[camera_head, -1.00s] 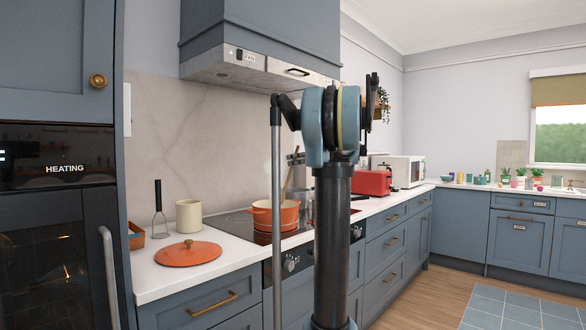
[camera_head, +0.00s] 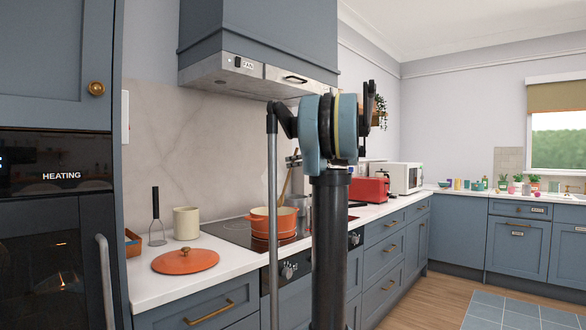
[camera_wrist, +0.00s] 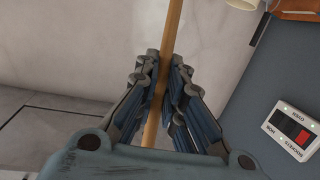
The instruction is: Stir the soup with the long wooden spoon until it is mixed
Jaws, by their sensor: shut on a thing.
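An orange pot (camera_head: 274,222) stands on the black hob in the head view. The long wooden spoon (camera_head: 284,186) rises out of it, tilted; its lower end is hidden inside the pot. In the wrist view the spoon's handle (camera_wrist: 172,40) runs between the fingers of my gripper (camera_wrist: 162,80), which is shut on it. In the head view my arm hides most of the gripper. The soup is not visible from this height. The orange lid (camera_head: 185,261) lies on the white counter left of the hob.
A cream crock (camera_head: 186,223) and an upright masher-like utensil (camera_head: 156,217) stand behind the lid. A metal pot (camera_head: 299,204) is beside the orange pot. The extractor hood (camera_head: 258,74) hangs above. A red toaster (camera_head: 370,190) and white microwave (camera_head: 406,178) stand further right.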

